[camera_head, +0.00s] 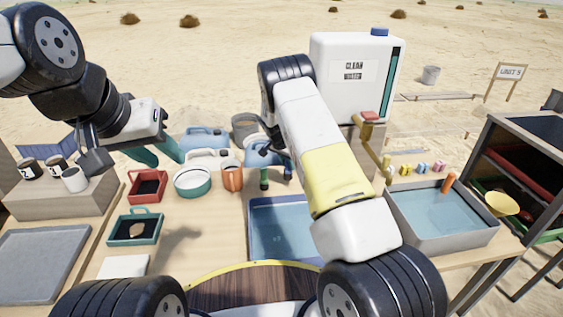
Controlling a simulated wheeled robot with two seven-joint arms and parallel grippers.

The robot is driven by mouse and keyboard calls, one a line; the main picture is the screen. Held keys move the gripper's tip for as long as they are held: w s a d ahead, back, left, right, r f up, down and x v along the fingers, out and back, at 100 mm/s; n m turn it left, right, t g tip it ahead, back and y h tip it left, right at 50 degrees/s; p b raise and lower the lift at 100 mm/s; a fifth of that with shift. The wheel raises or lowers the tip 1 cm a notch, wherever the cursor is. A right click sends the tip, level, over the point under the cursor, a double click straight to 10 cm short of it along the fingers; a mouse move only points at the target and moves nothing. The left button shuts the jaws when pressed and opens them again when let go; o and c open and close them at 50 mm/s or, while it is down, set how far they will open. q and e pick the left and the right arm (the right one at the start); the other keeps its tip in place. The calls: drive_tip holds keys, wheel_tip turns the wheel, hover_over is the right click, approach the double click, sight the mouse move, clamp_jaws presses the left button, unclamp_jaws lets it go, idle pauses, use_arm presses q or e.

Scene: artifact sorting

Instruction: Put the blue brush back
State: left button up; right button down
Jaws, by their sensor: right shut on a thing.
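A small blue upright piece, which looks like the blue brush (288,173), shows just left of my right forearm, at the far side of the wooden table. My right gripper (270,153) is mostly hidden behind my own arm. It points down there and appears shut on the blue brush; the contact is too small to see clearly. A green upright piece (264,179) stands close on its left. My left gripper (94,160) hangs at the left above a box, near a white mug (75,179); its jaw opening is unclear.
A blue water basin (256,215) lies in front of the brush, partly behind my arm. An orange cup (232,178), a round teal-rimmed bowl (193,182) and jugs (205,138) stand to its left. A grey water tub (445,240) and a white tank (352,95) are right.

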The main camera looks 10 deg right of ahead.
sight(288, 171)
drive_tip(key=shift+f, duration=2)
drive_tip(key=shift+f, duration=0.1)
drive_tip(key=c, duration=1.1)
unclamp_jaws()
drive_tip(key=shift+c, duration=0.2)
